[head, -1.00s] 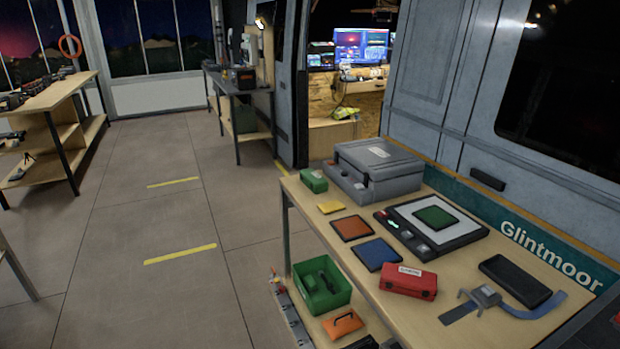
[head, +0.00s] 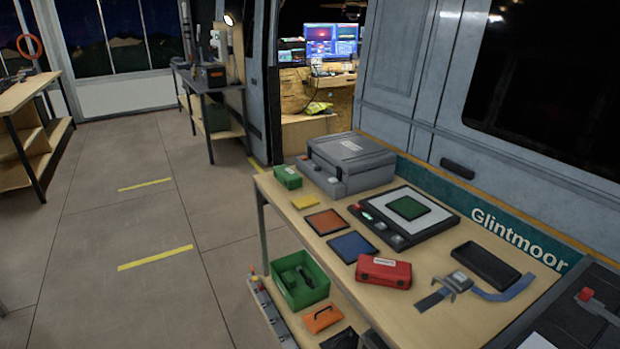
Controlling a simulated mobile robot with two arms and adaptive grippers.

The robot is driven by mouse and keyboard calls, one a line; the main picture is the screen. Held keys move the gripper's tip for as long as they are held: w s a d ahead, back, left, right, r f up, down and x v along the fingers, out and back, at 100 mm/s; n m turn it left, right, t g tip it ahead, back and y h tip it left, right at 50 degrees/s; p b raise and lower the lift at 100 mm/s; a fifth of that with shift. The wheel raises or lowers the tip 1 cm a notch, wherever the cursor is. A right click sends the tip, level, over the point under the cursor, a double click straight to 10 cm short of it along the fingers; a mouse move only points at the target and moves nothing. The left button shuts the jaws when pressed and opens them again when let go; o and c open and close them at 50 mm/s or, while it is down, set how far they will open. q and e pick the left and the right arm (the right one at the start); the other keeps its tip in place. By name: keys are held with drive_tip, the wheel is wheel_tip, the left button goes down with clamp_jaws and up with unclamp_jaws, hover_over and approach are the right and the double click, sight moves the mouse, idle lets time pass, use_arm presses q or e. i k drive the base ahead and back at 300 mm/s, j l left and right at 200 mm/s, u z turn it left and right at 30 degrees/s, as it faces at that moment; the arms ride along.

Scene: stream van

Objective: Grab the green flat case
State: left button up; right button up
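A green flat case (head: 408,208) lies flat on the white pad of a dark-framed panel (head: 440,222) on the wooden table. It is a thin square with a dark edge, and nothing covers it. A small green box (head: 287,177) stands at the table's far left corner; it is thicker than the flat case. Neither of my grippers shows in the head view.
On the table (head: 400,318) are an orange flat square (head: 325,222), a blue flat square (head: 352,246), a red box (head: 383,272), a grey case (head: 350,160) and a black tray (head: 485,264). A green bin (head: 300,283) sits on the lower shelf. The floor left is clear.

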sight(289, 178)
drive_tip(key=i+j+z, duration=0.1)
drive_tip(key=z, duration=0.25)
drive_tip(key=i+j+z, duration=0.2)
drive_tip(key=z, duration=0.15)
drive_tip(key=i+j+z, duration=0.15)
drive_tip(key=z, duration=0.25)
drive_tip(key=i+j+z, duration=0.1)
drive_tip(key=j, duration=0.3)
drive_tip(key=i+j+z, duration=0.15)
drive_tip(key=j, duration=0.3)
drive_tip(key=i+j+z, duration=0.1)
drive_tip(key=j, duration=0.35)
drive_tip(key=i+j+z, duration=0.1)
drive_tip(key=i+j, duration=0.15)
drive_tip(key=j, duration=0.2)
drive_tip(key=i+j+z, duration=0.1)
drive_tip(key=j, duration=0.35)
drive_tip(key=j+z, duration=0.15)
drive_tip(key=j, duration=0.3)
drive_tip(key=i, duration=0.05)
